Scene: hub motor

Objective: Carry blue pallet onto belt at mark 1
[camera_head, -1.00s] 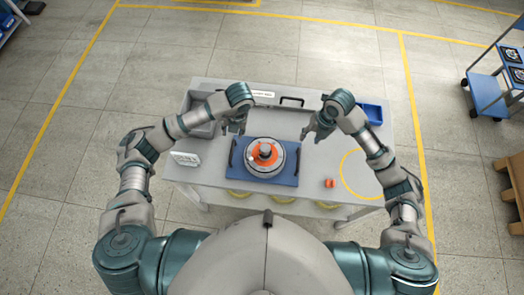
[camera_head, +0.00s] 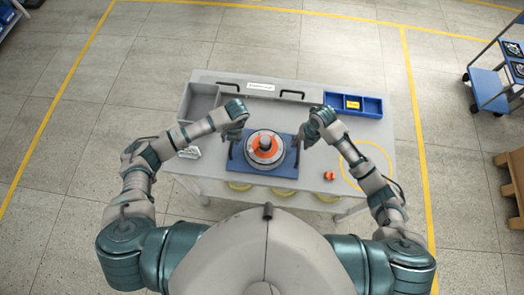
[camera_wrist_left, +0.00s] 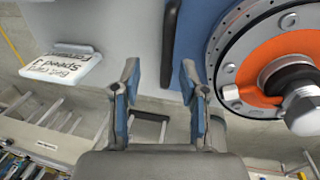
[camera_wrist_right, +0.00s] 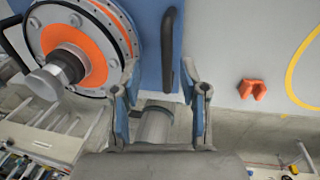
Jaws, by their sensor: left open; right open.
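The blue pallet (camera_head: 285,182) lies flat on the grey table, with a round hub motor with an orange ring (camera_head: 264,147) on it. It has a black handle at each side. My left gripper (camera_head: 237,137) is open at the pallet's left side. In the left wrist view the left handle (camera_wrist_left: 169,45) extends between its open fingers, nearer the right finger. My right gripper (camera_head: 306,140) is open at the right side. In the right wrist view the right handle (camera_wrist_right: 168,45) extends between its fingers, nearer the right finger. Contact cannot be told. I recognise no belt or mark 1.
A blue divided bin (camera_head: 372,104) stands at the table's back right, a grey bin (camera_head: 199,100) at the back left. A small orange part (camera_head: 329,175) and a yellow circle (camera_head: 389,162) are right of the pallet. A white sign (camera_wrist_left: 62,67) stands left. A blue cart (camera_head: 488,88) is far right.

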